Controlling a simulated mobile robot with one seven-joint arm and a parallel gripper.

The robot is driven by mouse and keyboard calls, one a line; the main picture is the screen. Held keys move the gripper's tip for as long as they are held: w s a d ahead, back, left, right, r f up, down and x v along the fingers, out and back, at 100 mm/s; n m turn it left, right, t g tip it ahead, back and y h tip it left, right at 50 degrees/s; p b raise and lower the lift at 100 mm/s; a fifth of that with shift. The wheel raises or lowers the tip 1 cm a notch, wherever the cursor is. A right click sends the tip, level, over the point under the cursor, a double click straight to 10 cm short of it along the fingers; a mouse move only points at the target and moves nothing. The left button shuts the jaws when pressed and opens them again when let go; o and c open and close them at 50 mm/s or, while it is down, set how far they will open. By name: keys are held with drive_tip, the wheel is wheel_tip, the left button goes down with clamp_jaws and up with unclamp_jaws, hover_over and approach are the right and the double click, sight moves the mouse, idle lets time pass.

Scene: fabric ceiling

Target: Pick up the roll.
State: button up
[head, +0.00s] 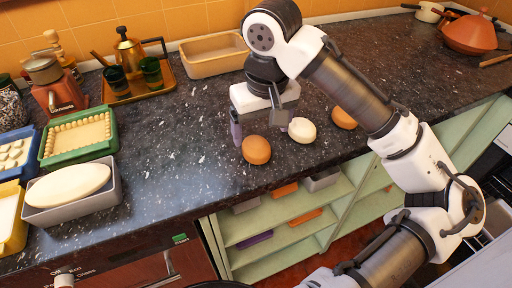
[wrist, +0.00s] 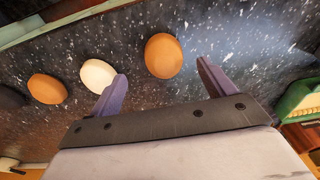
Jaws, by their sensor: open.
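Another orange-brown roll (head: 344,118) lies further right, also in the wrist view (wrist: 46,88). My gripper (head: 261,133) is open and empty, its purple fingers spread. In the wrist view, the nearest orange roll sits just beyond the gap between the fingertips (wrist: 162,72); the white roll is beside the left finger.
A dark round item (wrist: 10,97) is at the wrist view's left edge. A grey bin (head: 112,195) with a large white loaf and a green crate (head: 112,146) stand left. A tan tray (head: 210,68) is behind.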

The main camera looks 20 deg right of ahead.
sight(256, 142)
drive_tip(key=f, duration=0.2)
drive_tip(key=w+f, duration=0.1)
drive_tip(key=f, duration=0.2)
drive_tip(key=shift+w+a+f+p, duration=0.25)
drive_tip(key=shift+f+p, duration=0.05)
drive_tip(key=shift+p, duration=0.05)
drive_tip(key=c, duration=1.1)
drive_tip(key=shift+o, duration=0.2)
drive_tip(key=shift+r, duration=0.15)
